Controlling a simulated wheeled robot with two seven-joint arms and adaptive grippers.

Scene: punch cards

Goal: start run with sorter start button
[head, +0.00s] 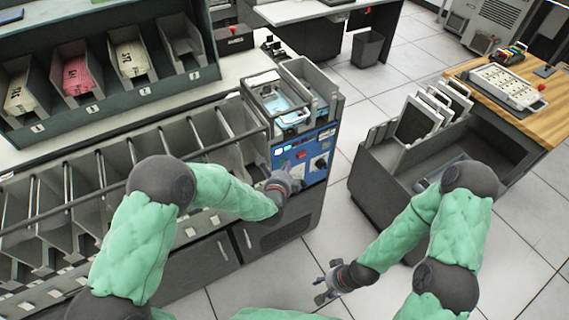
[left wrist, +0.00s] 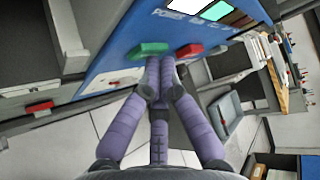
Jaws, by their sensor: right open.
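The sorter's blue control panel (head: 318,147) is on the end of the long sorter, with a red button (head: 301,155) and a black dial (head: 320,163). In the left wrist view the green button (left wrist: 148,48) stands out from the panel, left of the red button (left wrist: 188,50). My left gripper (head: 290,182) is at the lower part of the panel. Its fingers are together and empty, with their tips (left wrist: 160,66) just below and slightly right of the green button; I cannot tell whether they touch it. My right gripper (head: 326,286) is open and empty, low over the floor.
A card hopper (head: 278,95) tops the sorter above the panel, and a row of pockets (head: 130,160) runs left. A grey cart (head: 370,190) with upright panels and a wooden desk (head: 545,105) stand right. Tiled floor (head: 345,115) is clear between.

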